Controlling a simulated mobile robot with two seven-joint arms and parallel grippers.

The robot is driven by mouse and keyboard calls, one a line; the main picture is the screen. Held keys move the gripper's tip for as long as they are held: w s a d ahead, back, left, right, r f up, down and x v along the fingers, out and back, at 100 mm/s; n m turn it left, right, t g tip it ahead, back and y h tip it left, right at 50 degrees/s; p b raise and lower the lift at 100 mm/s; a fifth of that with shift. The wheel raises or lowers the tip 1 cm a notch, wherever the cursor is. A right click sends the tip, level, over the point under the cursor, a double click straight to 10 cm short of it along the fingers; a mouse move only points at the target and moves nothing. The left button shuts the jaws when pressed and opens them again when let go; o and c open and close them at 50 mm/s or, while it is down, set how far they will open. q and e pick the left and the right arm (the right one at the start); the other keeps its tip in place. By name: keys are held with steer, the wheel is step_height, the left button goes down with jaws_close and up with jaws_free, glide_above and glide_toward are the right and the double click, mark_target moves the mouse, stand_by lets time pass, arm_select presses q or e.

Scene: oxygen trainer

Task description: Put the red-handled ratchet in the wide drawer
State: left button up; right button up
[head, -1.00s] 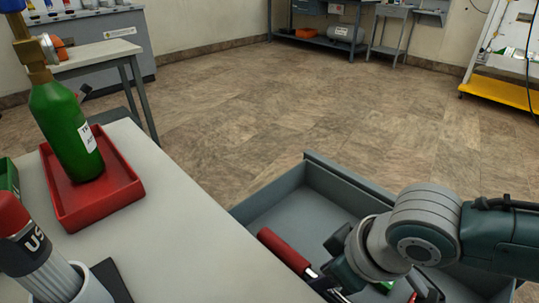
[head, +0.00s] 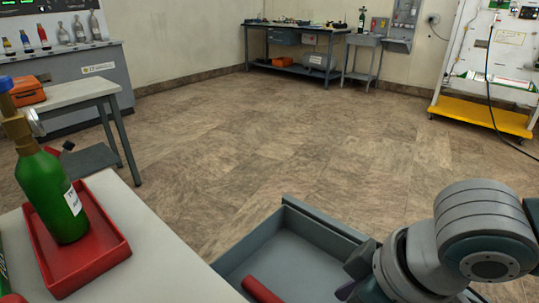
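The wide drawer (head: 289,228) is pulled open, a grey tray at the bottom middle of the head view. The red handle of the ratchet (head: 262,290) shows inside the drawer near its front left, cut off by the lower frame edge. My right gripper (head: 352,280) is over the drawer's right part, partly cut off at the bottom. Its fingertips are too hidden to tell whether it is open or shut, or whether it touches the ratchet. My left gripper is not in view.
A green bottle (head: 48,195) with a brass valve stands in a red tray (head: 112,250) on the white tabletop (head: 160,262) at left. A side table (head: 70,95) stands beyond it. The floor (head: 270,130) ahead is clear.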

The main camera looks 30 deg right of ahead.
steer(key=s+a+r, duration=0.4)
steer(key=a, duration=0.1)
steer(key=shift+s+a+r, duration=0.35)
steer(key=shift+r, duration=0.05)
steer(key=s+d+r+m+h, duration=0.1)
steer(key=s+d+r+m, duration=0.1)
steer(key=s+d, duration=0.2)
steer(key=shift+s+d+r+g+h, duration=0.25)
steer(key=shift+s+g+h, duration=0.05)
steer(key=shift+s, duration=0.4)
